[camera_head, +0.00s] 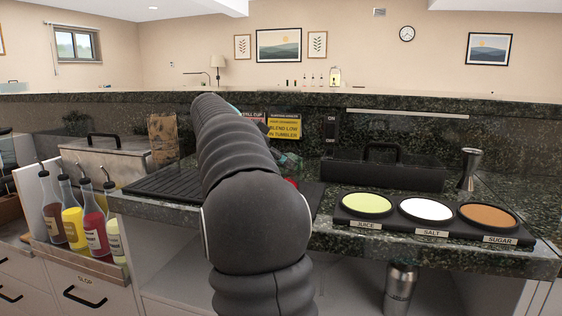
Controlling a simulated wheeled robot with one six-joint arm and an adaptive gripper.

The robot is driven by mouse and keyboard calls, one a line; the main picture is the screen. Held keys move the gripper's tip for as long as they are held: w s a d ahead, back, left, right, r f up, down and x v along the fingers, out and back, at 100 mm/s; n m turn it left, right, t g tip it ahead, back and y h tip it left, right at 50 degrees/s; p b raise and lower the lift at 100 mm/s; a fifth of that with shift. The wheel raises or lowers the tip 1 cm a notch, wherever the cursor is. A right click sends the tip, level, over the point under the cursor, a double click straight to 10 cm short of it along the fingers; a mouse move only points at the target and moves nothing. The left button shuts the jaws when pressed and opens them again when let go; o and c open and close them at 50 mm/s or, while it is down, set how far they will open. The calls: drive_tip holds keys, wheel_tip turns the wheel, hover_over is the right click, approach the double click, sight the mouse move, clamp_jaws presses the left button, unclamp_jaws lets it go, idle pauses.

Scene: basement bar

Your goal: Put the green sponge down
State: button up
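My dark, ribbed arm rises through the middle of the view and reaches over the counter (340,212). It hides its own far end, so my gripper is not visible. No green sponge can be made out. A small green-and-teal patch shows just right of my arm, below the yellow sign (284,127), but I cannot tell what it is. A bit of red also shows at the arm's right edge.
A rimming tray with juice (366,204), salt (426,210) and sugar (488,217) stands front right. A steel jigger (469,169) stands behind it. A black ribbed mat (160,182) lies left of my arm. Bottles (92,220) with pourers stand lower left.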

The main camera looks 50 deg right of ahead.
drive_tip(key=shift+f, duration=0.75)
drive_tip(key=o, duration=0.7)
drive_tip(key=shift+f+b, duration=0.15)
drive_tip(key=shift+b, duration=0.2)
drive_tip(key=shift+o, duration=0.2)
drive_tip(key=shift+r+p, duration=0.4)
drive_tip(key=p+v, duration=0.1)
drive_tip(key=v, duration=1.1)
drive_tip(key=shift+r, duration=0.6)
drive_tip(key=shift+w, duration=0.1)
